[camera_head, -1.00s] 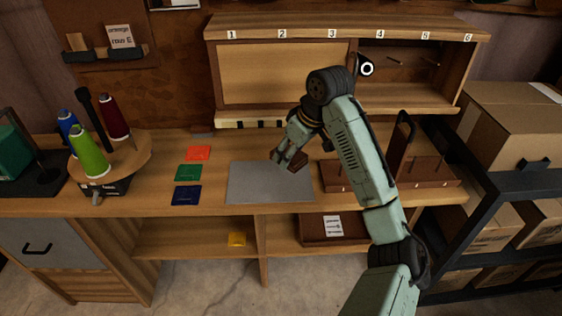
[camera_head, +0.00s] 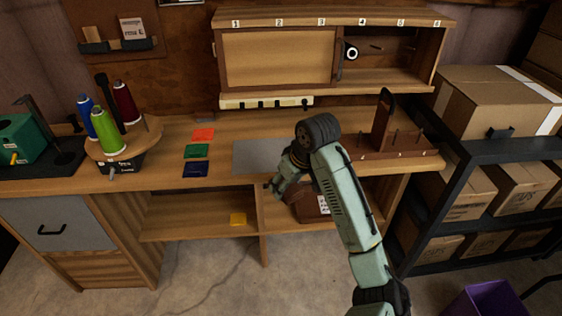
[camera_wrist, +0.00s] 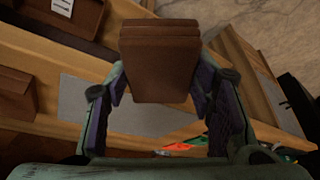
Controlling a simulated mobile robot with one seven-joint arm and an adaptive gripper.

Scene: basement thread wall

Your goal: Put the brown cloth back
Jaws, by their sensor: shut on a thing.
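The brown cloth (camera_wrist: 160,60) is a thick folded block in the wrist view. My gripper (camera_wrist: 160,95) is shut on it, with one finger on each side. In the head view my gripper (camera_head: 273,190) is at the bench's front edge, just in front of the grey mat (camera_head: 258,155). The cloth is not clear there, being largely hidden by the gripper. Orange (camera_head: 203,134), green (camera_head: 196,151) and blue (camera_head: 195,169) cloths lie in a column left of the mat.
A brown labelled box (camera_head: 308,207) is in the right lower compartment, partly behind my arm. A spool stand (camera_head: 147,140) is on the left of the bench. A pegged wooden rack (camera_head: 415,145) stands right. Boxes fill the shelving at far right.

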